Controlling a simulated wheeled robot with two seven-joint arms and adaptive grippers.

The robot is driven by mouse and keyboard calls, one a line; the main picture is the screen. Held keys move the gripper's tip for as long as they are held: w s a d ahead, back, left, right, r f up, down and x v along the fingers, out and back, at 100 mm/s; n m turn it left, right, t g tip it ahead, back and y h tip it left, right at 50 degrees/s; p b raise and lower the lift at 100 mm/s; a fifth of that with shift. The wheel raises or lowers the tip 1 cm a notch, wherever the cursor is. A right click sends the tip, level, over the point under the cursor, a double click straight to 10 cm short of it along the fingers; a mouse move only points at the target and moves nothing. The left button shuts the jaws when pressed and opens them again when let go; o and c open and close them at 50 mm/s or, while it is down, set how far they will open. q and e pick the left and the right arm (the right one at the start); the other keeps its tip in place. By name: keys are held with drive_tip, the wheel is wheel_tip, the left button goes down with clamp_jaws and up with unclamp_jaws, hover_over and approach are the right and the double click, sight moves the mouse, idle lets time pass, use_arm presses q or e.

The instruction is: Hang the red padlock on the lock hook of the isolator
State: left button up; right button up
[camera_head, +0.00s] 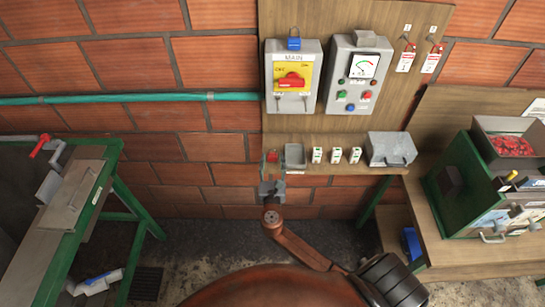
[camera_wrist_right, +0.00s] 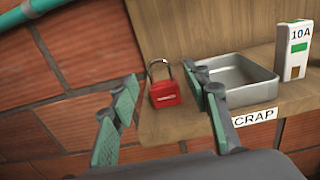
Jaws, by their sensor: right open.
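The red padlock (camera_head: 272,157) stands upright on the left end of the wooden shelf, and its steel shackle and red body show clearly in the right wrist view (camera_wrist_right: 165,93). My right gripper (camera_head: 272,186) is open in front of the shelf edge. In the wrist view its two fingers stand on either side of the padlock, which is not gripped. The isolator (camera_head: 291,90) is a grey box marked MAIN, with a red handle (camera_head: 291,81) on a yellow plate. I cannot make out the lock hook clearly. My left gripper is out of view.
A metal scrap tray (camera_wrist_right: 238,80) stands right beside the padlock on the shelf (camera_head: 330,170). Several small white breakers and a grey metal box (camera_head: 391,149) are further right. A meter panel (camera_head: 357,80) and red-and-white tags hang above. A green machine (camera_head: 470,185) is at the right.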

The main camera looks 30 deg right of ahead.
sight(272, 154)
drive_tip(key=shift+x, duration=1.55)
drive_tip(key=shift+a, duration=0.1)
drive_tip(key=shift+c, duration=0.2)
clamp_jaws()
